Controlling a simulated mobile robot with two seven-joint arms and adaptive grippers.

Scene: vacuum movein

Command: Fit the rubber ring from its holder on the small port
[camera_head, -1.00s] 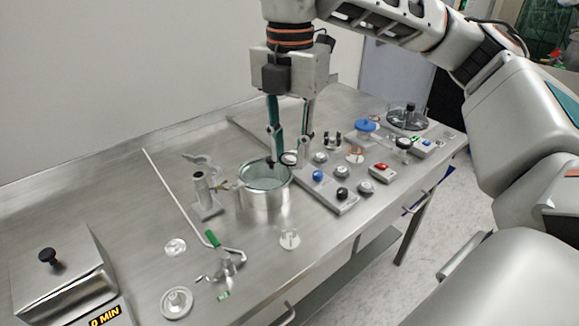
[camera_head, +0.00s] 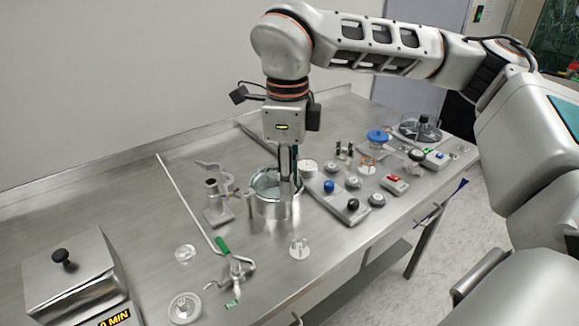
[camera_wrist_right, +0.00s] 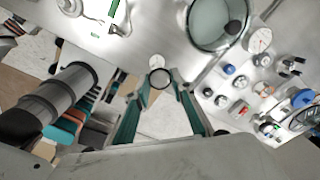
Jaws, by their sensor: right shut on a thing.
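My right gripper (camera_head: 287,203) points down in front of the right rim of the steel vessel (camera_head: 262,208) in the head view. In the right wrist view my right gripper (camera_wrist_right: 160,82) is shut on a small dark rubber ring (camera_wrist_right: 160,72), held at its fingertips. The ring is hidden or too small to make out in the head view. A white disc with upright prongs (camera_head: 299,250) lies on the table in front of the vessel; it shows just beyond the ring in the wrist view (camera_wrist_right: 156,61). I cannot tell which fitting is the small port. My left gripper is not in view.
A tube on a stand (camera_head: 214,200) is left of the vessel. A round dial (camera_head: 308,166) and a panel of knobs (camera_head: 340,204) are to its right. A green-handled clamp (camera_head: 235,270) and a clear disc (camera_head: 184,308) lie front left. A lidded steel box (camera_head: 75,280) stands far left.

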